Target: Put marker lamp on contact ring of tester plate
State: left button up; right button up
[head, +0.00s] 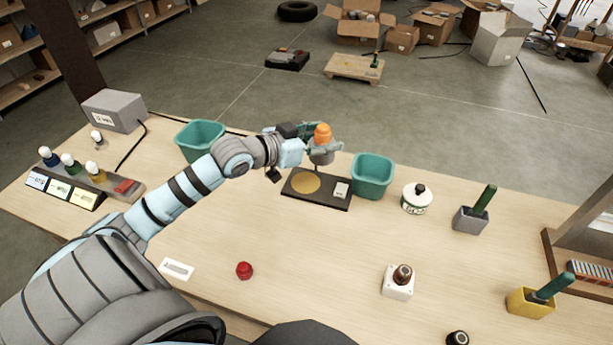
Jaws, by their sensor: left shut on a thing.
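The marker lamp (322,133) has an orange dome over a grey base. My left gripper (322,147) is shut on it and holds it upright. The tester plate (318,200) is a dark flat slab on the table, with a round gold contact ring (306,182) on its left part and a small white label on its right part. In the head view the lamp appears behind and slightly right of the ring, and seems to be above the plate. Its exact height is hard to tell. My right gripper is not in view.
Teal bins (373,175) and (200,138) stand right of the plate and at back left. A white tub (416,199) stands further right. A red cap (244,270) and a white socket block (398,284) are nearer. A bulb rack (76,180) is at left.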

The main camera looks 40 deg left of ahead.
pick_arm(q)
jog(key=w+a+n+y, duration=0.5)
jog(key=w+a+y, duration=0.1)
jog(key=a+y, duration=0.15)
jog(key=b, duration=0.4)
send_over(305, 183)
jog(key=shift+h, duration=0.35)
jog(key=f, duration=1.8)
jog(key=shift+w+f, duration=0.2)
jog(key=shift+f, duration=0.1)
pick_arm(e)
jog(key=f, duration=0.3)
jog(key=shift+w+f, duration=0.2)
pick_arm(q)
jog(key=o, duration=1.4)
jog(key=shift+c, duration=0.2)
jog(key=shift+s+r+p, duration=0.1)
jog(key=shift+s+p, duration=0.05)
jog(key=shift+p, duration=0.2)
jog(key=p+v, duration=0.2)
jog(key=v, duration=1)
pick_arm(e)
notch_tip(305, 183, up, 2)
